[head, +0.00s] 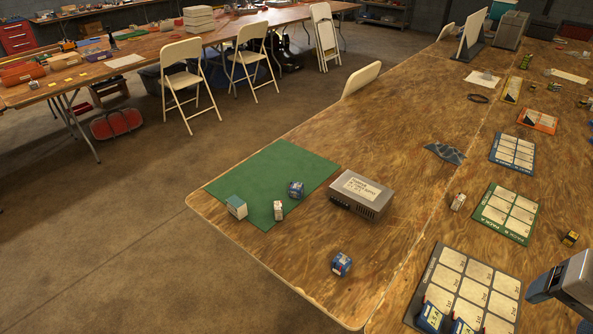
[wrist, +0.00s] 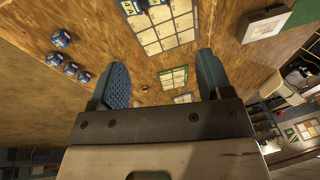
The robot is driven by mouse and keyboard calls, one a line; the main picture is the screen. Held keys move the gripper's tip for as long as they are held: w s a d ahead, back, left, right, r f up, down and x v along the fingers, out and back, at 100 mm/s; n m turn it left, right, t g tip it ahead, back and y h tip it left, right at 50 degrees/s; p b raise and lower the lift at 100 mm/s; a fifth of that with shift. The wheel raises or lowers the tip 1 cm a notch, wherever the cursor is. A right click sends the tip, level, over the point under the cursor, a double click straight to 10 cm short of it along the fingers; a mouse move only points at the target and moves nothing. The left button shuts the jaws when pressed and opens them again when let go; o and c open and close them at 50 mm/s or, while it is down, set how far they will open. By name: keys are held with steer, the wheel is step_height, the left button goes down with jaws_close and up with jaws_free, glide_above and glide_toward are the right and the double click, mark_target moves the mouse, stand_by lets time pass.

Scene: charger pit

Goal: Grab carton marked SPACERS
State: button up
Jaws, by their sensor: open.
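No label can be read as SPACERS, so I cannot tell which carton it is. On the green mat (head: 262,170) stand a teal-topped white carton (head: 236,207), a small white carton (head: 278,211) and a blue carton (head: 296,189). Another blue carton (head: 341,263) stands near the table's front edge. A small pale carton (head: 458,202) stands further right. My gripper (wrist: 163,80) is open and empty in the wrist view, its fingers spread above the wooden table. In the head view my arm's end shows at the lower right, its fingertips not clear.
A grey box with a label (head: 361,195) sits beside the mat. Green (head: 507,213) and blue (head: 513,151) trays lie beyond. Several blue items (wrist: 60,38) show in the wrist view.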

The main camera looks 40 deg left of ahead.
steer(key=w+a+f+m+g+y, duration=0.1)
steer(key=w+a+f+m+y, duration=0.3)
steer(key=a, duration=1)
steer(key=w+a+f+m+g+y, duration=0.15)
steer(key=w+a, duration=0.35)
steer(key=a, duration=0.9)
steer(key=w+a+f+m+g+y, duration=0.1)
steer(key=w+a+f+m+y, duration=0.25)
steer(key=a, duration=0.95)
steer(key=m+t+y, duration=0.2)
steer(key=m+y, duration=0.1)
steer(key=m, duration=0.6)
glide_toward(236, 204)
steer(key=x, duration=0.3)
steer(key=shift+w+a+f, duration=0.25)
steer(key=shift+f, duration=0.25)
steer(key=shift+h, duration=0.3)
steer(key=shift+x, duration=1.3)
steer(key=shift+w+a, duration=0.1)
steer(key=shift+x, duration=2.45)
